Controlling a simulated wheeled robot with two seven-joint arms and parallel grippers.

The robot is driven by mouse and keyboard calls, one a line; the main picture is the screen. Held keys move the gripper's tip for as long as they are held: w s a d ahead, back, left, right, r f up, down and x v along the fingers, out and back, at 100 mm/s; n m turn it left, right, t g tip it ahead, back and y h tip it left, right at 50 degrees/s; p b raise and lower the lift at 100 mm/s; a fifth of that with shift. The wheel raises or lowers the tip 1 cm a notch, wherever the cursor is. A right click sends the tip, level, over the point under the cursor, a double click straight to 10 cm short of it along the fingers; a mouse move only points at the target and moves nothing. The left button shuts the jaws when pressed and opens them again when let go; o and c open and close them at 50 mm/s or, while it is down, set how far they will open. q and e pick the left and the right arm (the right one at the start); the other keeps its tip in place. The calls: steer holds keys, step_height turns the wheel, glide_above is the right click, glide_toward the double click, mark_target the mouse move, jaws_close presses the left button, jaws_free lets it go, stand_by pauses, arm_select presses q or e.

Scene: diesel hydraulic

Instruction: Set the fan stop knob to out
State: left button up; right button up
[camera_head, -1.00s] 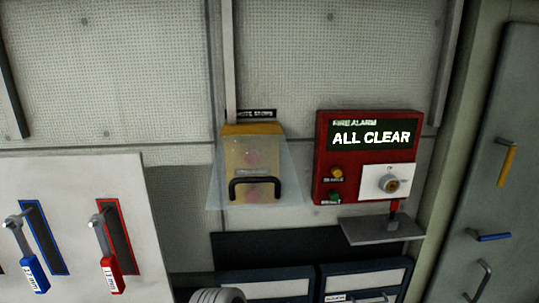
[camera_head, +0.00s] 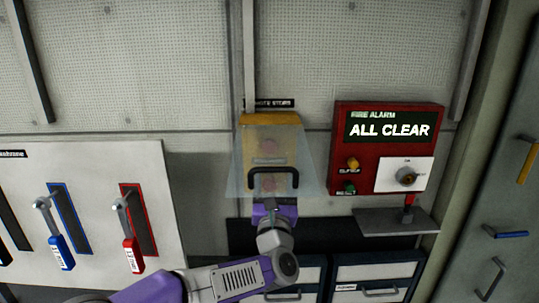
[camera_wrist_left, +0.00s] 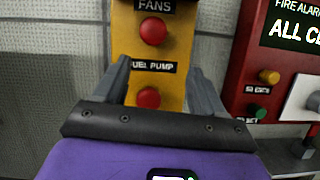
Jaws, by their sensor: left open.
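The yellow stop box (camera_head: 270,125) hangs on the wall behind a clear cover (camera_head: 312,182) with a black handle (camera_head: 273,171). The cover hangs down over its front. In the left wrist view, the red fan stop knob (camera_wrist_left: 152,31) sits under the label FANS, and a red fuel pump knob (camera_wrist_left: 149,97) sits below it. My left gripper (camera_head: 272,200) is just below the handle in the head view. In the wrist view its open fingers (camera_wrist_left: 160,75) stand either side of the box's lower part, empty. Whether they touch the handle or cover is unclear. My right gripper is not in view.
A red fire alarm panel (camera_head: 390,112) reading ALL CLEAR is to the right, with a small grey shelf (camera_head: 396,222) below it. Blue drawers (camera_head: 375,270) are below. A white panel with blue and red levers (camera_head: 90,180) is at the left.

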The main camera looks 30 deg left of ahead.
arm_select(q)
steer(key=shift+n+y, duration=0.5)
steer(key=shift+n, duration=0.3)
steer(key=p+x, duration=0.1)
steer(key=x, duration=0.1)
steer(key=r+x, duration=0.1)
steer(key=x, duration=0.2)
steer(key=s+p+x, duration=0.1)
steer(key=x, duration=0.2)
steer(key=shift+a+r+p, duration=0.15)
steer(key=shift+a+p, duration=0.05)
steer(key=shift+p, duration=0.15)
jaws_close()
